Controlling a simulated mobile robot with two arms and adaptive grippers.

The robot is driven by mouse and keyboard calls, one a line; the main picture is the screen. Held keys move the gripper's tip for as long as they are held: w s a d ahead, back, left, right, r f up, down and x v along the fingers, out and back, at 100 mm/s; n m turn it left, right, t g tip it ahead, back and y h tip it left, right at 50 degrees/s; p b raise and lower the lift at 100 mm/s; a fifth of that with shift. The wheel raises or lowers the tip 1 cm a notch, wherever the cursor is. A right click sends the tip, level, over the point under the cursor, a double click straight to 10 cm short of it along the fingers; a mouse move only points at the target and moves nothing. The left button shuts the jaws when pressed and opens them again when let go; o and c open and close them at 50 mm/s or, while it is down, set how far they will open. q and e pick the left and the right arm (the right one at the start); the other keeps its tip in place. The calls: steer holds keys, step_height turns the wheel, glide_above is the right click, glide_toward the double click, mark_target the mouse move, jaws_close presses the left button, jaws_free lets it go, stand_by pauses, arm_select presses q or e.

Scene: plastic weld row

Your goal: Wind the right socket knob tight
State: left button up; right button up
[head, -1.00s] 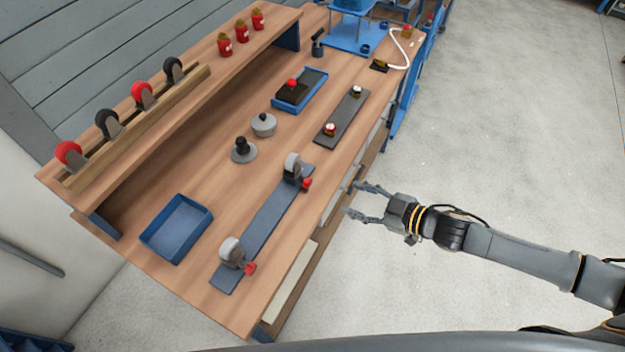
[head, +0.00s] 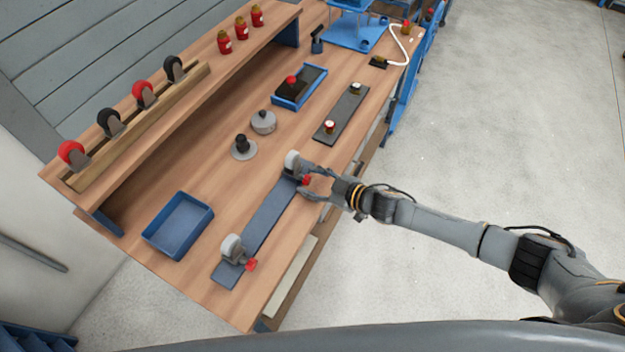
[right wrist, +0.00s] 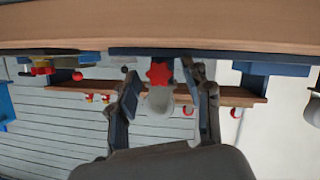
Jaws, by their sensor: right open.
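A dark blue-grey plate (head: 262,223) on the bench carries two grey sockets, each with a red knob on its front. The right socket (head: 292,161) stands at the plate's far end, and its red knob (head: 305,180) faces my right arm. My right gripper (head: 308,181) is open, with its fingers on either side of this knob. In the right wrist view the star-shaped red knob (right wrist: 159,73) shows between the open fingers (right wrist: 163,84); I cannot tell whether they touch it. The other socket (head: 232,248) with its red knob (head: 251,265) is at the near end. My left gripper is out of view.
An empty blue tray (head: 178,225) lies left of the plate. Two grey round parts (head: 263,122) stand behind it. A dark strip with two small knobs (head: 341,112) lies farther along the bench edge. A shelf with wheels (head: 142,92) runs along the back.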

jaws_close()
steer(key=shift+w+r, duration=0.1)
stand_by(0.3)
steer(key=shift+d+m+g+y+p, duration=0.1)
steer(key=shift+m+g+y+p, duration=0.2)
steer(key=shift+m+g+p, duration=0.4)
steer(key=shift+w+m+g+y+b, duration=0.15)
steer(key=shift+m+g+y+b, duration=0.5)
steer(key=shift+m, duration=0.95)
steer(key=shift+d, duration=0.1)
jaws_free()
